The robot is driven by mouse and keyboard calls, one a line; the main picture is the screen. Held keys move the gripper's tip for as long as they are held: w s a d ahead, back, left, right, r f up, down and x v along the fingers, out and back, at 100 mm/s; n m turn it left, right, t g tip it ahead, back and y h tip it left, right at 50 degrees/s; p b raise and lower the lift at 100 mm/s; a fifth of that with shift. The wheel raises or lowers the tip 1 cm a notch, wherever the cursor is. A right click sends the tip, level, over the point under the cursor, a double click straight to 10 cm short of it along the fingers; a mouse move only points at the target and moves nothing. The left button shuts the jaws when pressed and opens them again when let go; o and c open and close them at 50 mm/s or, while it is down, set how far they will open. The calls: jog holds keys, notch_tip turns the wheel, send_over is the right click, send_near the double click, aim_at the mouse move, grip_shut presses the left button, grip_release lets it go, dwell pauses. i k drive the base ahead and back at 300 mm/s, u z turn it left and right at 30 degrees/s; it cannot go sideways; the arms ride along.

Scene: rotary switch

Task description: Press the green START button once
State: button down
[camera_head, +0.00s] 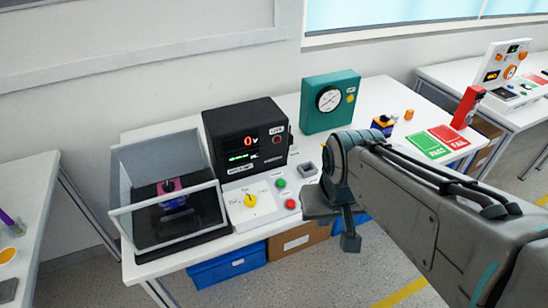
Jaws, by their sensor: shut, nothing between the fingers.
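The green START button (281,183) sits on the white sloped control panel (264,212) at the front of a black meter box, in the middle of the picture. A red button (291,204) is just below it, and a yellow rotary knob (250,200) is to its left. My gripper (350,242) is to the right of the panel, near the table's front edge. It points downward and is shut and empty. It is apart from the green button, which is in plain view. The button's lettering is too small to read.
The black meter box (243,135) shows a red 0 V. A clear-walled enclosure (165,225) with a purple part stands left. A teal gauge box (330,100) stands behind my arm. Green and red mats (428,145) lie right. Blue bins (228,266) sit below the table.

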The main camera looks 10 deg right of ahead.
aim_at(281, 183)
jog(key=z, duration=0.8)
jog(key=k, duration=0.5)
jog(key=z, duration=0.3)
